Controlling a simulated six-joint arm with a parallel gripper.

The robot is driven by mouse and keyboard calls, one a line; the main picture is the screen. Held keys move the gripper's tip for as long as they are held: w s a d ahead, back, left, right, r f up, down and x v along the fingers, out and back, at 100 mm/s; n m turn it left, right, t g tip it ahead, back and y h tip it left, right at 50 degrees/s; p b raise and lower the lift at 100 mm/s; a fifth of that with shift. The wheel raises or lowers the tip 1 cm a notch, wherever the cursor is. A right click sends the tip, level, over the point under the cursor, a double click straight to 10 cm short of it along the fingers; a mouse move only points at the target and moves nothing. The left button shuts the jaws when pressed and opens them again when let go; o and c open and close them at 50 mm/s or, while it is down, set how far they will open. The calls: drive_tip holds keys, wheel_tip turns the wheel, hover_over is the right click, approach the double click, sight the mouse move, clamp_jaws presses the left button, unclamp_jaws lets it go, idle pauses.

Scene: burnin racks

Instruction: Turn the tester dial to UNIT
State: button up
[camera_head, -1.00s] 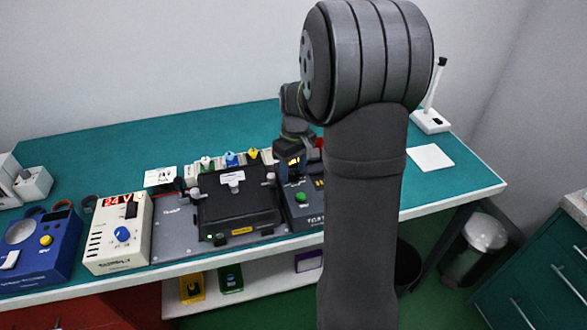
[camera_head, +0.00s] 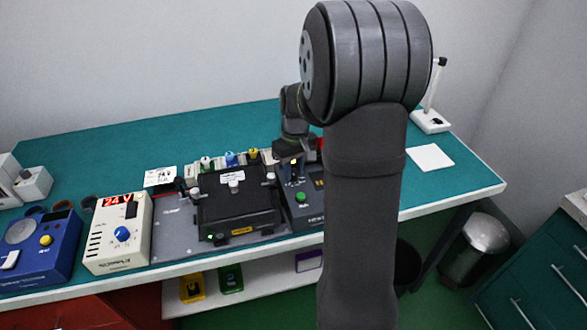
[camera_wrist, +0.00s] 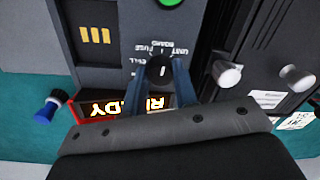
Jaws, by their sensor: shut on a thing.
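The tester (camera_head: 300,207) is a dark box with a green button, right of the black fixture in the head view. Its dial (camera_wrist: 160,70) is a black round knob with a white mark, seen from above in the wrist view. Printed labels beside the dial include UNIT, FUSE, CELL and BOARD, upside down there. My gripper (camera_wrist: 157,82) is shut on the dial, one blue-grey finger on each side. The tester's lit display (camera_wrist: 125,107) reads READY upside down, partly covered by my gripper. In the head view my gripper (camera_head: 294,165) hides the dial.
The black fixture (camera_head: 238,210) stands on a grey plate close to the tester. A cream 24 V supply (camera_head: 117,245) and a blue device (camera_head: 40,255) stand further left. Coloured knobs line up behind the fixture. The teal bench (camera_head: 95,150) is clear at the back.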

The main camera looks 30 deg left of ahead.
sight(296, 172)
drive_tip(key=m, duration=0.6)
drive_tip(key=shift+m, duration=0.4)
idle(0.4)
drive_tip(key=o, duration=1)
drive_tip(key=shift+r, duration=0.15)
drive_tip(key=r, duration=1.7)
drive_tip(key=shift+w+d+r, duration=0.1)
drive_tip(key=shift+w+d, duration=0.05)
drive_tip(key=shift+d, duration=0.2)
drive_tip(key=f, duration=1.7)
drive_tip(key=shift+s+a+f, duration=0.2)
drive_tip(key=shift+a+f, duration=0.05)
drive_tip(key=shift+a, duration=0.1)
